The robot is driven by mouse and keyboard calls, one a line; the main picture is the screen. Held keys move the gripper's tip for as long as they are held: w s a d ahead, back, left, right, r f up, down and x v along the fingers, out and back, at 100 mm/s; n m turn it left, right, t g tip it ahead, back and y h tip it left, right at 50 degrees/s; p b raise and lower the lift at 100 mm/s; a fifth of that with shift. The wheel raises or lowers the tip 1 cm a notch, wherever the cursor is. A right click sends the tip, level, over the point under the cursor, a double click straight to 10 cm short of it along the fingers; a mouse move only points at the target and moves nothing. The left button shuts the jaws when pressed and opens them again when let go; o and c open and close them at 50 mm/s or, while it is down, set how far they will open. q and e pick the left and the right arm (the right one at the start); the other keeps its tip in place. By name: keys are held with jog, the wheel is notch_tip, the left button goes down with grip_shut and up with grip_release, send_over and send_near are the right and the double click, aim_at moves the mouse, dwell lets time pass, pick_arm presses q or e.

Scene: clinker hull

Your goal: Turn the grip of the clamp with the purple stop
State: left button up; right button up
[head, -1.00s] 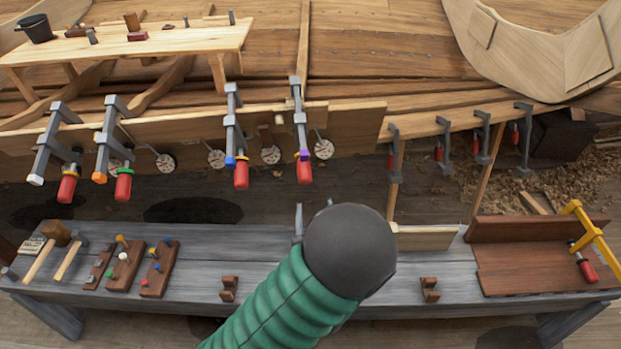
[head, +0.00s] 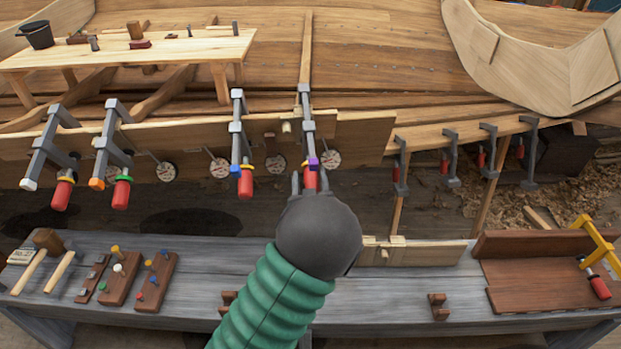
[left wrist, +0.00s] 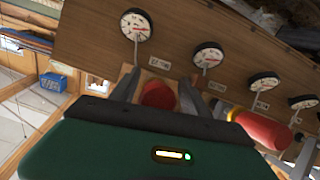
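The clamp with the purple stop (head: 313,161) hangs on the plank edge, rightmost of the clamps on the left plank. Its red grip (head: 310,180) points down, partly hidden by my left gripper. My left gripper (head: 311,181) is just below the clamp, its two fingers on either side of the grip. In the left wrist view the red grip (left wrist: 158,95) shows end-on between the fingers of my left gripper (left wrist: 160,88), with a gap on each side, so it looks open. My right gripper is not in view.
A clamp with a blue stop (head: 245,168) hangs close to the left; its red grip (left wrist: 265,130) shows in the wrist view. Orange-stop (head: 97,184) and white-stop clamps (head: 29,184) hang further left. Dial gauges (head: 276,164) sit between. A grey bench (head: 390,290) runs below.

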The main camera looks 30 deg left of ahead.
pick_arm(q)
jog(key=shift+c, duration=1.1)
jog(key=shift+w+d, duration=0.1)
jog(key=shift+d, duration=0.2)
grip_shut()
jog(key=shift+a, duration=0.1)
jog(key=shift+r+m+g+y+p, duration=0.15)
jog(key=shift+m+g+y+p, duration=0.45)
jog(key=shift+p, duration=0.5)
jog(key=shift+s+a+m+g+y+p, duration=0.15)
jog(key=shift+m+g+y+p, duration=0.35)
jog(key=shift+m+p, duration=0.65)
jog(key=shift+f, duration=0.2)
